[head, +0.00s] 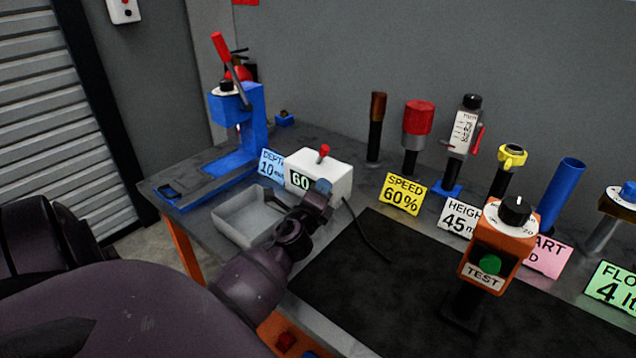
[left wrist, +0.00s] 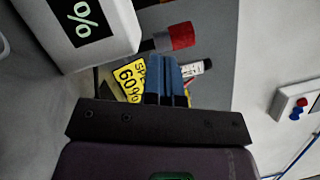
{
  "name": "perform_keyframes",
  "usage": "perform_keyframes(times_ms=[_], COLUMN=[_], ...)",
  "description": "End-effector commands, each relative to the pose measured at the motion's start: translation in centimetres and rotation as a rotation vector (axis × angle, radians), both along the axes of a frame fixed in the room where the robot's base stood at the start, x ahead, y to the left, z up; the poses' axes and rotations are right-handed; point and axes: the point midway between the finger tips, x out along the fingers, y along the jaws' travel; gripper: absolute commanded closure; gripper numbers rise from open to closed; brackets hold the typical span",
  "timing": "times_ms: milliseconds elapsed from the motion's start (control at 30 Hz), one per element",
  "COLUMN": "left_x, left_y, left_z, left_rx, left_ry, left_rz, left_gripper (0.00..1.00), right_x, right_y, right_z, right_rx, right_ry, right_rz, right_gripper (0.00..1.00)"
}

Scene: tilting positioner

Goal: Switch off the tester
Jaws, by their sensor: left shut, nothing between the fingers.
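The white box (head: 330,178) with a lit display starting with 60 stands at the table's back. A red-tipped toggle (head: 323,152) sticks up from its top. The box also shows at upper left in the left wrist view (left wrist: 118,22), with a % sign lit; its toggle is not visible there. An orange unit (head: 497,240) marked TEST, with a green button (head: 490,263) and a black dial (head: 515,210), stands on the mat at right. My left gripper (head: 323,187) is shut and empty, in front of the white box's right end; its blue fingers show in the left wrist view (left wrist: 167,80).
A grey open tray (head: 232,222) lies left of my left wrist. A blue lever press (head: 240,125) stands at the back left. Several posts and cards, including the yellow SPEED card (head: 402,195), line the back. The black mat (head: 370,290) is mostly bare.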

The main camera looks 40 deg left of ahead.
Motion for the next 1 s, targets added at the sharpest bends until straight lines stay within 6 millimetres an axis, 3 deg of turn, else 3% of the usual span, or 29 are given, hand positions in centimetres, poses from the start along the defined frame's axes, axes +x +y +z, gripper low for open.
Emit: perform_keyframes(times_ms=[333, 600, 1000], left_x=[5.7, 6.7, 6.9], left_y=[2.4, 5.1, 5.7], left_z=[1.0, 2.2, 2.3], left_rx=[0.000, 0.000, -0.001], left_ry=[-0.002, -0.001, 0.000], left_rz=[0.001, 0.001, 0.000], left_gripper=[1.00, 1.00, 1.00], right_x=[0.5, 0.1, -0.4], right_y=[0.1, 0.1, 0.0], right_z=[0.6, 0.9, 0.7], right_rx=[0.002, 0.005, 0.004], right_ry=[-0.013, -0.004, 0.005], right_rz=[0.001, -0.004, -0.007], right_gripper=[1.00, 1.00, 1.00])
